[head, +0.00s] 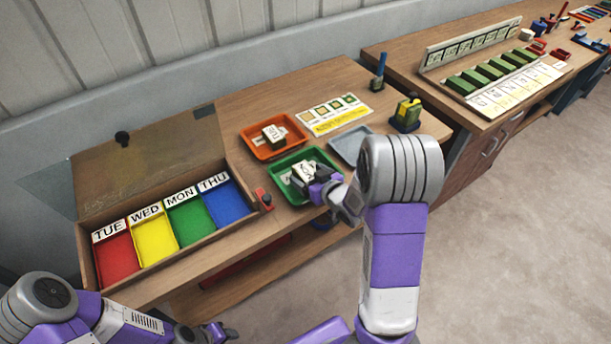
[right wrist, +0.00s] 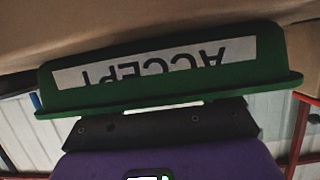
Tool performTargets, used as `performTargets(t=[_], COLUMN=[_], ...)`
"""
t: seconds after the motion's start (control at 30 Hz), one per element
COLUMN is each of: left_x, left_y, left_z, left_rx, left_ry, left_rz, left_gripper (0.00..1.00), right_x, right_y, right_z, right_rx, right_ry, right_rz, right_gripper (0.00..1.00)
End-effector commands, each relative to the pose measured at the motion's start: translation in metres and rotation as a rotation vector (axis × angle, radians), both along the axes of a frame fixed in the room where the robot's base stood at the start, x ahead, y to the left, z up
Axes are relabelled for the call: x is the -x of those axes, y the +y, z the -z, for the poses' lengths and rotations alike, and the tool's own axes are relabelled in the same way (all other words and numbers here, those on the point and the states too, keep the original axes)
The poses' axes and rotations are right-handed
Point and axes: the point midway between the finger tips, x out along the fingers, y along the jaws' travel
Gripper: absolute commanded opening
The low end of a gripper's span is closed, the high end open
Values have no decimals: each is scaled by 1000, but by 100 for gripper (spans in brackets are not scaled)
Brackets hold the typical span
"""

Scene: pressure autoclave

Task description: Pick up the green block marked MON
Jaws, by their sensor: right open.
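A small block with a white marked top (head: 304,171) sits in the green tray (head: 283,188); its lettering is too small to read and its sides are mostly hidden. Another block with a white marked face (head: 274,134) sits in the orange tray (head: 248,141). My right gripper (head: 322,186) is open at the near right side of the green tray, close beside the block there; contact cannot be told. The right wrist view shows the green tray's wall, labelled ACCEPT upside down (right wrist: 155,66), and no block. My left gripper (head: 217,331) is low at the bottom edge, away from the bench.
An open wooden box (head: 253,223) holds red, yellow, green and blue compartments labelled TUE, WED, MON and THU. A grey tray (head: 351,145), a small red object (head: 264,199) and a green-yellow device (head: 406,114) stand nearby. Several green blocks (head: 490,71) line the right bench.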

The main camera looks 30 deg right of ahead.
Motion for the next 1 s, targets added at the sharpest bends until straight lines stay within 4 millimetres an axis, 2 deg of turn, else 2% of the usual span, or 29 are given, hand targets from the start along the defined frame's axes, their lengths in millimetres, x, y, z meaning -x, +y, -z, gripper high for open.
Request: performTargets(t=[0.2, 0.23, 0.5, 0.6, 0.87, 1.0], left_x=[0, 0, 0, 0, 0, 0], left_y=[0, 0, 0, 0, 0, 0], left_z=[0, 0, 0, 0, -2, -11], left_rx=[0, 0, 0, 0, 0, 0], left_ry=[0, 0, 0, 0, 0, 0], left_rz=[0, 0, 0, 0, 0, 0], left_gripper=[43, 43, 43, 43, 43, 43], right_x=[-1, -1, -1, -1, -1, -1], right_y=[0, 0, 0, 0, 0, -1], right_z=[0, 0, 0, 0, -5, -26], right_rx=[0, 0, 0, 0, -1, -2], right_ry=[0, 0, 0, -1, -2, -7], right_rz=[1, 1, 1, 0, 1, 2], right_gripper=[83, 80, 39, 26, 26, 26])
